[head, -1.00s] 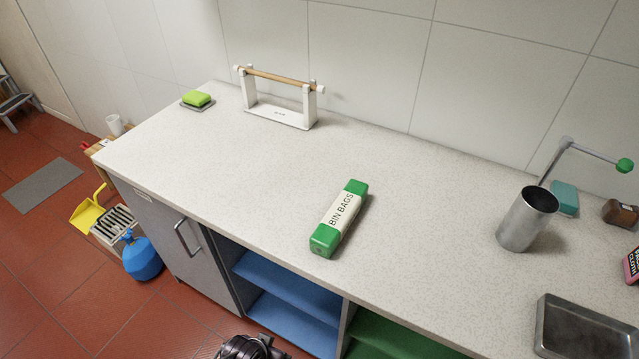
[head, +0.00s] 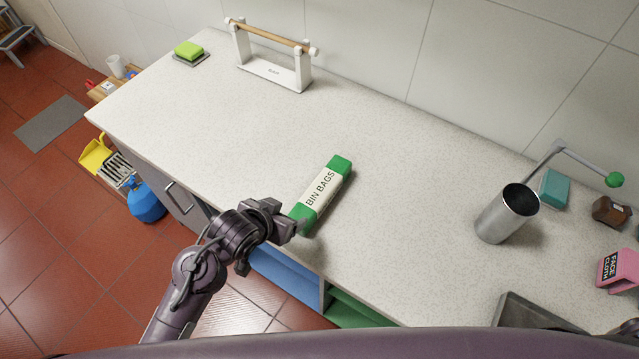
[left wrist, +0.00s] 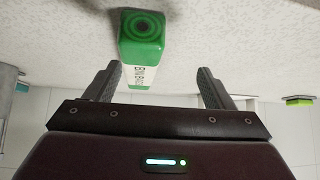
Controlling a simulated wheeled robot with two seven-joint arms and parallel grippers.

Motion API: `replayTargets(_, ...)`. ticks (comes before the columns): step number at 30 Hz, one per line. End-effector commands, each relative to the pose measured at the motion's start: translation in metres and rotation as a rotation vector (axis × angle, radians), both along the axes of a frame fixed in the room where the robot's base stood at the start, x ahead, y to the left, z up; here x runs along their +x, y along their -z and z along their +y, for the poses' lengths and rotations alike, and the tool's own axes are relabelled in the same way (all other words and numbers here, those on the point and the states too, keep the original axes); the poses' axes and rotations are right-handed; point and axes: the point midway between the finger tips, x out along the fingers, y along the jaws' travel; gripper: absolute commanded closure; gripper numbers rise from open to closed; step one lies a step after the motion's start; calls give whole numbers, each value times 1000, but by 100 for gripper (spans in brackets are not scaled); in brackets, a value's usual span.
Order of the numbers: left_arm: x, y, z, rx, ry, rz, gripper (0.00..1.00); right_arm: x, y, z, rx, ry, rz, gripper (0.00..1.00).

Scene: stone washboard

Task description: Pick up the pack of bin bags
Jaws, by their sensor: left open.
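The pack of bin bags (head: 322,193) is a long green box with a white label, lying on the pale speckled counter near its front edge. In the left wrist view the pack (left wrist: 142,45) shows end-on, its green end nearest the camera. My left gripper (head: 290,219) is at the pack's near end in the head view and covers a little of that end. Its two fingers (left wrist: 158,85) are apart with nothing held, and the pack is ahead of them, left of the middle. I cannot tell whether they touch it.
A white holder with a wooden bar (head: 272,72) and a green sponge (head: 188,50) stand at the back left. A metal cup (head: 506,214), a pink face cloth pack (head: 619,272) and a grey tray (head: 530,312) are at the right. The counter (head: 400,200) around the pack is clear.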

Motion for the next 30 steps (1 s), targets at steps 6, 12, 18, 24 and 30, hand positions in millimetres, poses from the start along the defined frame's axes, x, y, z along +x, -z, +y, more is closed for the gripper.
replayTargets(6, 8, 4, -25, -43, 79, -44, 24, -3, -2, -1, -1, 1, 3, 24)
replayTargets(12, 19, 16, -37, -53, 90, -48, 24, -4, -6, -1, -1, 1, 5, 24)
replayTargets(18, 26, 24, -42, -53, 90, -50, 24, -5, -10, -1, 0, 1, 7, 24)
replayTargets(24, 39, 37, -55, -52, 89, -48, 24, -5, -25, 0, -1, 0, 7, 24)
replayTargets(30, 50, 54, -63, -51, 88, -49, 24, -5, -28, 0, -1, -1, 7, 24)
